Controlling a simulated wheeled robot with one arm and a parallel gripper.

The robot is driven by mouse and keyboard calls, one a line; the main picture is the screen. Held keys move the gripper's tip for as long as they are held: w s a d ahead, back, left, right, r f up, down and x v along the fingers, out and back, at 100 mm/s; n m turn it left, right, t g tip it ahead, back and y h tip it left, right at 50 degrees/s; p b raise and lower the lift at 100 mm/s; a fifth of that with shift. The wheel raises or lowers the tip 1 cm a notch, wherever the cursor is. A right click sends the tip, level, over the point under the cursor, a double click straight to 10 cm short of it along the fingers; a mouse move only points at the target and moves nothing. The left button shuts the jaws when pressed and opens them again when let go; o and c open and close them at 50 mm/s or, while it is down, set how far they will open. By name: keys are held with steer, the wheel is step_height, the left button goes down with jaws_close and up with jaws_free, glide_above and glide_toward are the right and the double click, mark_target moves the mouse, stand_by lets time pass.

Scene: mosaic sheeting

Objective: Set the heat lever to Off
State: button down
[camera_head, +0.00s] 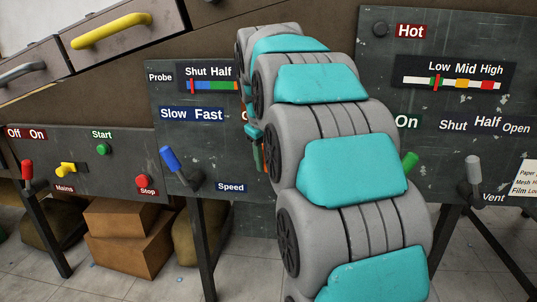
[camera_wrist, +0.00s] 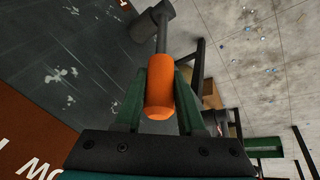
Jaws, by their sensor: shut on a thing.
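My gripper (camera_wrist: 162,78) is shut on an orange lever handle (camera_wrist: 160,95) in the wrist view, one finger on each side of it. The handle's grey shaft (camera_wrist: 162,38) runs to a dark pivot (camera_wrist: 148,24) on the panel. In the head view my arm hides most of this lever and its labels; only a sliver of orange shows. A green handle (camera_head: 410,163) also shows beside my arm, under an "On" label (camera_head: 407,122). I cannot read a "Heat" or "Off" label for either lever.
A blue speed lever (camera_head: 174,163) stands left of my arm. A grey vent lever (camera_head: 473,174) stands to the right. A red lever (camera_head: 27,172), a yellow mains switch (camera_head: 68,169) and start and stop buttons are at far left. Cardboard boxes (camera_head: 128,240) lie under the panels.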

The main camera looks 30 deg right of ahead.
steer(key=shift+w+a+f+g+h, duration=0.5)
steer(key=shift+a+f+h, duration=0.15)
steer(key=shift+a, duration=0.2)
steer(key=c, duration=0.5)
jaws_free()
steer(key=shift+r, duration=0.1)
steer(key=shift+r, duration=0.15)
steer(key=v, duration=0.7)
steer(key=shift+a+r, duration=0.2)
steer(key=shift+r, duration=0.05)
steer(key=shift+s+f, duration=0.1)
steer(key=shift+s, duration=0.05)
steer(key=s+a+f+m+g+y, duration=0.1)
steer(key=s+a+f, duration=0.2)
steer(key=s+f, duration=0.5)
steer(key=s+a+f+m+g+y, duration=0.1)
steer(key=s+a+f, duration=0.3)
steer(key=s, duration=1.2)
steer(key=s+a+f+m+g+y, duration=0.1)
steer(key=s+a+f, duration=0.3)
steer(key=s+f, duration=0.8)
steer(key=shift+s+f+g, duration=0.35)
steer(key=shift+s+g, duration=0.05)
steer(key=shift+g, duration=0.2)
